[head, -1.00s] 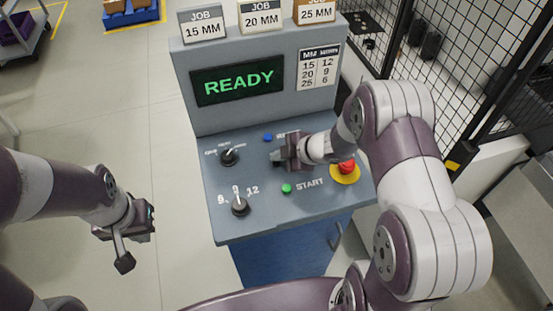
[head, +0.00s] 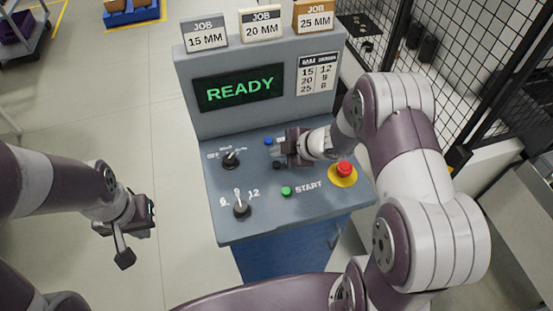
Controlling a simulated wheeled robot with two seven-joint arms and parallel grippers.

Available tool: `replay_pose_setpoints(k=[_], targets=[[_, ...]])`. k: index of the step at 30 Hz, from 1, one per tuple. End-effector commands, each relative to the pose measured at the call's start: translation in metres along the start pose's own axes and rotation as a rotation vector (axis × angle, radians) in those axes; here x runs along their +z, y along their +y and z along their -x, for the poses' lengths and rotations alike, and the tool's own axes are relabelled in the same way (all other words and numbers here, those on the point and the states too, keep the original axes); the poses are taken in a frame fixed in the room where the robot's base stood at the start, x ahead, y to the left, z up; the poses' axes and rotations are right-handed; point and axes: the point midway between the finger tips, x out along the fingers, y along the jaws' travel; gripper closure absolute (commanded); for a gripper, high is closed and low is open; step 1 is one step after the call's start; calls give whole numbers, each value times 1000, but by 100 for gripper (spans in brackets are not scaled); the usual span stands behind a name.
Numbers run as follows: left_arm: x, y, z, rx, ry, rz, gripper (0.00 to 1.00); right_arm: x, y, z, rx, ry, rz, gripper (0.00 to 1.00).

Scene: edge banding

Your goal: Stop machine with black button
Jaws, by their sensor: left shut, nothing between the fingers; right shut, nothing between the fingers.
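The machine's control panel (head: 225,190) stands in front of me, and its screen (head: 240,88) reads READY in green. A small black button (head: 277,165) shows on the panel, just below my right gripper's fingertips in the picture. My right gripper (head: 276,150) is shut and empty, close over the panel beside the black button. I cannot tell whether it touches the panel. The label by the button is hidden behind the gripper. My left gripper (head: 125,257) is shut and empty, off to the left of the machine.
A blue button (head: 268,141), a green START button (head: 286,191) and a red emergency button (head: 344,168) sit near my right gripper. Two black knobs (head: 230,159) (head: 241,208) are on the panel's left. Mesh fencing (head: 475,70) is at right.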

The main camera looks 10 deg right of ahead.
Motion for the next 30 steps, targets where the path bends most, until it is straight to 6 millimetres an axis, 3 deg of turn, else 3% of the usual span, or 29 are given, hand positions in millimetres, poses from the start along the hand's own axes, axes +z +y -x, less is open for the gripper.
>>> replay_pose_setpoints(k=[1,8,30], targets=[[-1,0,11,0,0,0,100,-6,6,8,0,0,0,100],[-4,0,32,0,0,0,100,-16,16,22,-1,0,-1,100],[-4,0,30,0,0,0,100,-16,16,22,0,0,0,100]])
